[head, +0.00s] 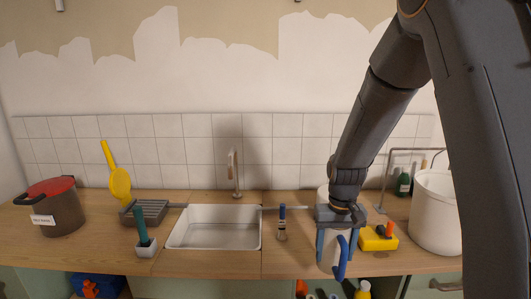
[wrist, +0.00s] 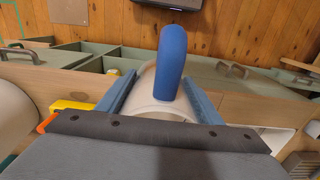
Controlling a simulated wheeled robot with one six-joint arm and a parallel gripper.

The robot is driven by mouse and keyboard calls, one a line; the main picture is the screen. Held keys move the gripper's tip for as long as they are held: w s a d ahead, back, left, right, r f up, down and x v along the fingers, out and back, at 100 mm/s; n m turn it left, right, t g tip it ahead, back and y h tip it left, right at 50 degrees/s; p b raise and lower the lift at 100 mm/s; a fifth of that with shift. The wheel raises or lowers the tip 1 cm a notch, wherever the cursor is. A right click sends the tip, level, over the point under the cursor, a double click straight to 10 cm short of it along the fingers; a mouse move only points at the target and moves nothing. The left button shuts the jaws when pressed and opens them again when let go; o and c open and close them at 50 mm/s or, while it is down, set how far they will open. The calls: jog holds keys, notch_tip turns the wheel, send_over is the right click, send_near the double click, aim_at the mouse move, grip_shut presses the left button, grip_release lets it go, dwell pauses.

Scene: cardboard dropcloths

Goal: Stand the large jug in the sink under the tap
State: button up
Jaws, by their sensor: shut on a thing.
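The large jug (head: 327,257) is white with a blue handle (head: 341,258) turned toward the head camera. It is upright at the front of the worktop, right of the sink. My gripper (head: 336,232) is shut on it from above, with one blue finger on each side. In the wrist view the jug (wrist: 146,92) lies between the fingers, its handle (wrist: 172,62) rising past them. I cannot tell whether its base touches the worktop. The white sink (head: 214,240) is empty, and the tap (head: 234,172) stands behind it. My gripper hides the jug's top in the head view.
A yellow box (head: 378,238) and a white bucket (head: 434,212) stand right of the jug. A grey rack (head: 145,212), a brush in a pale holder (head: 146,246), a yellow strainer (head: 120,184) and a dark pot (head: 56,212) are left.

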notch_tip(320, 180, down, 23)
jog(key=b, duration=1)
jog(key=shift+s+f, duration=0.15)
